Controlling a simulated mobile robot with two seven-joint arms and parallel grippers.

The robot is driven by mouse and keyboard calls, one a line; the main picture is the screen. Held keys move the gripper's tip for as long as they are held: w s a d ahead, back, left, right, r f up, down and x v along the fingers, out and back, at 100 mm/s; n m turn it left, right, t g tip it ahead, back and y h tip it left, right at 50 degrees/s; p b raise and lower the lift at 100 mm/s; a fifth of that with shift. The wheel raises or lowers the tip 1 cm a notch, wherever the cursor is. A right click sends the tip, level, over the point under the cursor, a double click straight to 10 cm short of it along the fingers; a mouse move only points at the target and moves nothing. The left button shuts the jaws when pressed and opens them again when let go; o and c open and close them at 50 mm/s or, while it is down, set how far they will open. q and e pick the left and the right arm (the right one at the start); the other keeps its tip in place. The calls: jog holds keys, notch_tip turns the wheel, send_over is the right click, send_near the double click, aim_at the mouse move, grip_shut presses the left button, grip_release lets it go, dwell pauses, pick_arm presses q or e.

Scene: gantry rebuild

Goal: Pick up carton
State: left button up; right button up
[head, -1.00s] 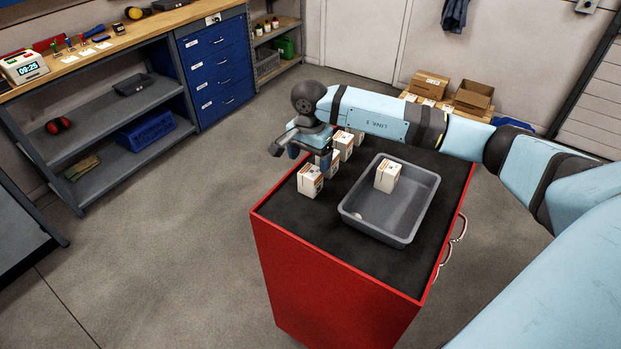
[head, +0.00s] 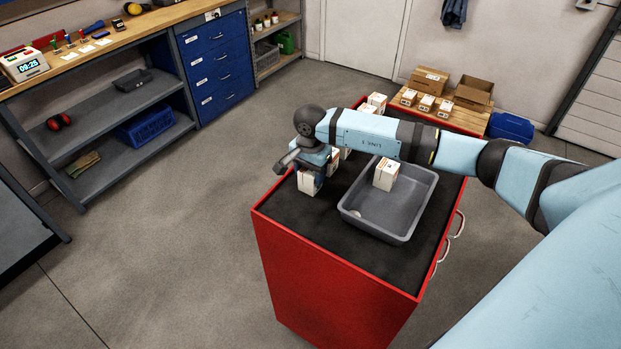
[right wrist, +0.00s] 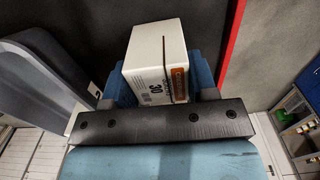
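A white carton (head: 306,182) with orange-brown print stands near the left edge of the black top of a red cabinet (head: 330,264). My right gripper (head: 310,172) is low at this carton, with a blue finger at its right side. In the right wrist view the carton (right wrist: 158,68) lies between the two blue fingers, very close to both; I cannot tell whether they press on it. Another carton (head: 386,174) stands in a grey tray (head: 391,218). More cartons (head: 377,101) stand at the cabinet's far end, and some are partly hidden behind my right arm. My left gripper is not in view.
The tray's rim is close to the right of the carton. A low wooden stand (head: 462,118) with small cartons and open cardboard boxes (head: 473,92) is behind the cabinet, beside a blue bin (head: 511,126). The black top in front of the carton is clear.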

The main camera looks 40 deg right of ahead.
jog(key=shift+c, duration=0.6)
jog(key=shift+r, duration=0.1)
